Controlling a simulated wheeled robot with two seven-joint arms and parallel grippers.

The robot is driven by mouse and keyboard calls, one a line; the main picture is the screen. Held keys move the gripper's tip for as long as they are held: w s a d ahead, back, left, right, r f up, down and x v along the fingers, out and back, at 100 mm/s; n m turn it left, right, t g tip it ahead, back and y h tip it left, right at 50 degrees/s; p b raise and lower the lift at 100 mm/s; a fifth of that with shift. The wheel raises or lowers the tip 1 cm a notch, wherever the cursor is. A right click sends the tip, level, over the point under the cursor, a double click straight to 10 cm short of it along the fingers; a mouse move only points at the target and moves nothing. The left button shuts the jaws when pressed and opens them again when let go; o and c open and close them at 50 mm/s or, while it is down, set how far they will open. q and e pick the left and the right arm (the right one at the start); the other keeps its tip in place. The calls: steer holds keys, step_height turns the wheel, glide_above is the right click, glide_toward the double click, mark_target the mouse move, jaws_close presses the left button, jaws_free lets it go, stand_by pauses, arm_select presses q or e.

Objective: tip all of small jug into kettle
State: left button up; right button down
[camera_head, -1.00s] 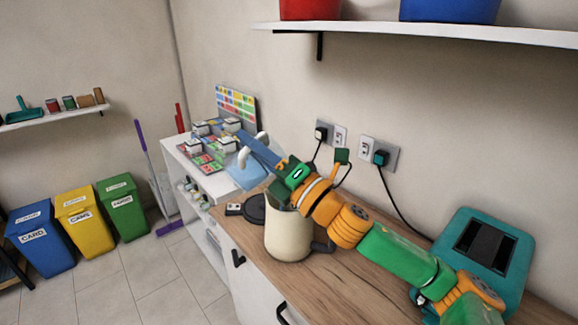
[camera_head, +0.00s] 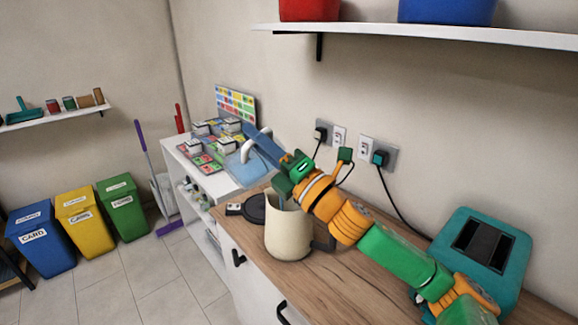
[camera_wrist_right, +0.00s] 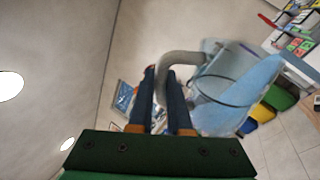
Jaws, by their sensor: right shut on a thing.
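The small jug (camera_head: 246,172) is pale blue and see-through, with a pale curved handle. My right gripper (camera_head: 262,148) is shut on the handle and holds the jug up, left of and above the kettle. In the right wrist view the handle lies between my two fingers (camera_wrist_right: 168,95), and the jug body (camera_wrist_right: 232,92) shows light blue liquid inside; its amount is unclear. The cream kettle (camera_head: 288,236) stands upright on the wooden counter, its top partly hidden by my gripper. Something bluish shows at its opening; I cannot tell what. My left gripper is out of view.
A black disc (camera_head: 254,208) lies left of the kettle on the counter (camera_head: 335,285). A teal toaster-like appliance (camera_head: 484,258) stands at the right. Plugs and cords (camera_head: 380,158) are on the wall behind. A shelf (camera_head: 430,32) hangs above.

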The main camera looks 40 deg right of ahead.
steer(key=shift+w+d, duration=0.25)
steer(key=shift+w, duration=0.05)
steer(key=shift+d+r+m, duration=0.1)
steer(key=shift+d+m, duration=0.05)
steer(key=shift+m, duration=0.25)
